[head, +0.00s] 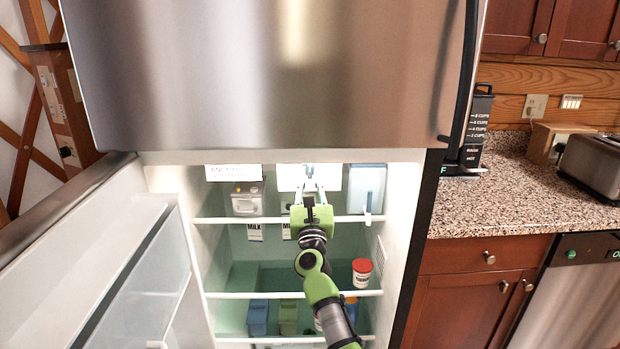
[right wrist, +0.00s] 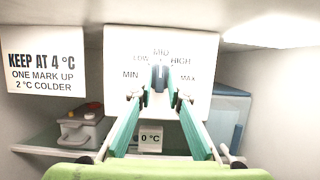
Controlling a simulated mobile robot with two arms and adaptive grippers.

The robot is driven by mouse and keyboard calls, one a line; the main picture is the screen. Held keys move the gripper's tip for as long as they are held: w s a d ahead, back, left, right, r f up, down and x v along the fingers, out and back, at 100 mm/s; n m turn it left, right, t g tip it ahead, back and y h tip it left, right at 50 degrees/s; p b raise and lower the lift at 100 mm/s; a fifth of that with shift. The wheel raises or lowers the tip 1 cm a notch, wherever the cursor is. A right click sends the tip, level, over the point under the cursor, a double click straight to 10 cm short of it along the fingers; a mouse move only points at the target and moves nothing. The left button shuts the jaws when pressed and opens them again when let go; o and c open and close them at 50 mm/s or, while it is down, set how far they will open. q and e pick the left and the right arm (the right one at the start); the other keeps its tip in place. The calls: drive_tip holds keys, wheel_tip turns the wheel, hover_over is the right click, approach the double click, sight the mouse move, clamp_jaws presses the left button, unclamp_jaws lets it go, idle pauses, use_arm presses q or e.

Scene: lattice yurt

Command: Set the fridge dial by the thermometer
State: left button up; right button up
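The white dial panel (right wrist: 205,50) hangs at the top of the fridge, marked MIN, LOW, MID, HIGH and MAX. Its dark grey-blue knob (right wrist: 160,78) appears to point up at MID. The thermometer display (right wrist: 150,138) below reads 0 °C, seen between my fingers. A sign (right wrist: 43,60) on the left says keep at 4 °C, one mark up is 2 °C colder. My right gripper (right wrist: 160,98) is open, its fingertips apart on either side of the knob; contact is not visible. In the head view my right gripper (head: 309,190) is in front of the panel. My left gripper is out of view.
The fridge door (head: 110,260) stands open at left. Shelves hold a grey box (head: 247,200), a lidded pale-blue container (head: 366,190), a red-lidded jar (head: 361,272) and bins (head: 258,318). The closed steel upper door (head: 270,75) overhangs the opening. A granite counter (head: 510,200) is at right.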

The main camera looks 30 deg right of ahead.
drive_tip(key=shift+d+r, duration=0.1)
clamp_jaws()
